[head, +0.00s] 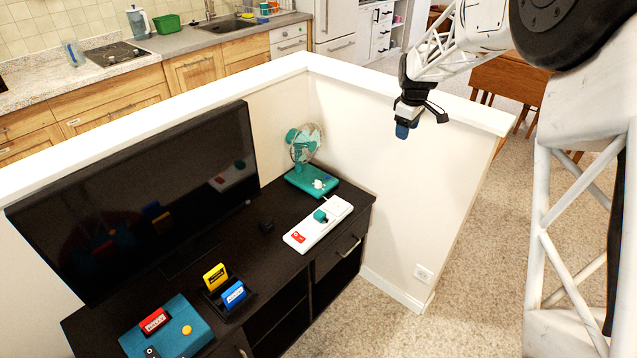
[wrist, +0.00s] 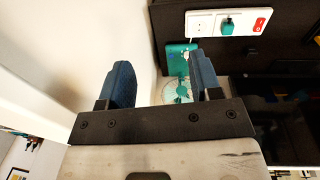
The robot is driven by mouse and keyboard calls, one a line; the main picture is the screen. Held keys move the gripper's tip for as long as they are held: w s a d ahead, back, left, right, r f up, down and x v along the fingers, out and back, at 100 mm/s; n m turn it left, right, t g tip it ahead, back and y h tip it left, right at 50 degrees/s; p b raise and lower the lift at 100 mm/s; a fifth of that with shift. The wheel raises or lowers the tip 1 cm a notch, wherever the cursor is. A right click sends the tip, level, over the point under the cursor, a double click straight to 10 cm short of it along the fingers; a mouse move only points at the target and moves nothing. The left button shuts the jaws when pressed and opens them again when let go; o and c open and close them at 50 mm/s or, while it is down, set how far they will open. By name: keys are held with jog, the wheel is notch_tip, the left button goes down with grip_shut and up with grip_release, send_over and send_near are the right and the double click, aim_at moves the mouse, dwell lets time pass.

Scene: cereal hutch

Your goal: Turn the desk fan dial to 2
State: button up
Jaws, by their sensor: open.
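The desk fan (head: 303,147) is teal with a round cage and stands on a teal base (head: 305,180) at the back right end of the dark cabinet. A small white dial (head: 318,184) sits on the base's top; its setting is too small to read. In the wrist view the teal base (wrist: 178,60) and the pale fan cage (wrist: 177,91) show between and beyond my fingers. My gripper (head: 408,127) is open and empty, high above and to the right of the fan, near the half wall. It also shows in the wrist view (wrist: 162,80), apart from the fan.
A white power strip (head: 318,224) with a teal plug and red switch lies in front of the fan. A large dark television (head: 140,200) stands to the left. A cream half wall (head: 400,175) rises close behind and right of the fan. A teal box (head: 168,330) and cartridges stand front left.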

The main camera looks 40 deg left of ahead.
jog(key=a+f+n, duration=0.4)
jog(key=a+f, duration=0.7)
jog(key=a, duration=0.5)
jog(key=n, duration=0.3)
send_over(318, 181)
notch_tip(318, 181, down, 12)
jog(key=shift+s+d+f, duration=0.1)
jog(key=shift+s+d, duration=0.15)
jog(key=shift+s, duration=0.05)
jog(key=shift+w+a+f, duration=0.1)
jog(key=shift+w+f, duration=0.05)
jog(key=shift+f, duration=2.85)
jog(key=shift+w+a+f, duration=0.1)
jog(key=shift+w+f, duration=0.05)
jog(key=shift+f, duration=2.85)
jog(key=c, duration=0.9)
